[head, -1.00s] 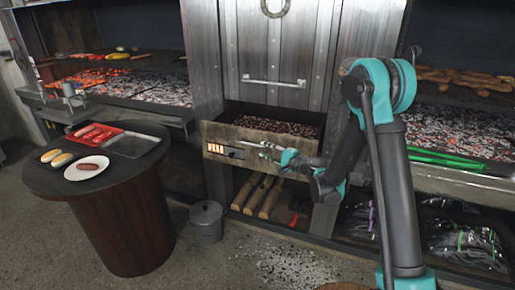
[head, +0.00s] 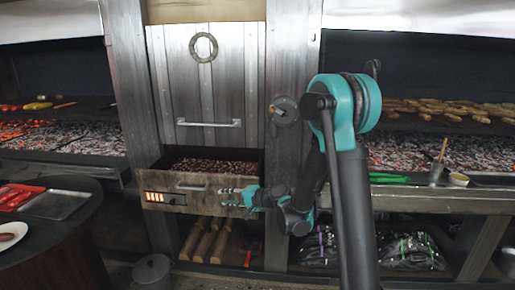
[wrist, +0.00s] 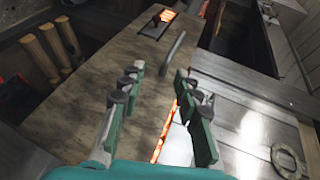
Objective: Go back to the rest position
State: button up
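My gripper (head: 228,195) is at the front of the pulled-out metal drawer (head: 165,197) in the head view, near its right end. In the wrist view my gripper (wrist: 158,85) has its two green fingers apart, with nothing between their tips. The drawer's bar handle (wrist: 173,53) lies beyond the tips, and I see no contact with it. The drawer holds small dark brown pieces (head: 215,166). My arm is bent, reaching down and left from its teal joint.
A steel door (head: 205,85) with a bar handle is above the drawer. Beds of embers (head: 65,138) lie on both sides. A round dark table (head: 62,235) with a red tray (head: 15,195) is at left. A bucket (head: 151,270) stands below the drawer. Logs (head: 207,242) lie underneath.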

jog(key=s+d+f+n+g+h, duration=0.1)
jog(key=s+d+h, duration=0.3)
jog(key=s+d, duration=0.4)
jog(key=s+d+f+n+h, duration=0.2)
jog(key=s+d+f+h, duration=0.2)
jog(key=s+d, duration=0.5)
jog(key=s+d+f+n+g+h, duration=0.1)
jog(key=s+d+h, duration=0.3)
jog(key=d, duration=1.3)
jog(key=s+f, duration=0.1)
jog(key=s, duration=0.3)
jog(key=shift+s+f+n+g+h, duration=0.15)
jog(key=shift+n+g+h, duration=0.15)
jog(key=shift+n+h, duration=0.1)
